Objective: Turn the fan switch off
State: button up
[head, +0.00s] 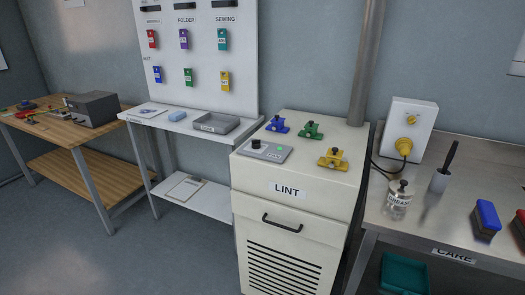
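A cream cabinet labelled LINT (285,207) stands in the middle of the head view. On its top, at the front left, lies a grey control plate (270,155) with a black knob (256,144) and a small green light that looks lit. No label naming the fan is readable, but this plate looks like the switch. The knob's exact setting is too small to tell. My gripper is not in view.
Blue (277,124), green (311,130) and yellow (333,158) clamp-like parts sit on the cabinet top, close to the plate. A grey duct (368,60) rises behind. A steel bench (455,215) stands right, a white shelf with a grey tray (214,123) left. Floor at front left is clear.

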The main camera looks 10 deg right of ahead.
aim_at(255, 143)
jog(key=i+u, duration=0.35)
jog(key=i, duration=0.2)
jog(key=i+l+u, duration=0.15)
jog(key=i+u, duration=0.15)
jog(key=i, duration=0.2)
jog(key=i+l+u, duration=0.35)
jog(key=i, duration=0.15)
jog(key=i+j, duration=0.05)
jog(key=j, duration=0.05)
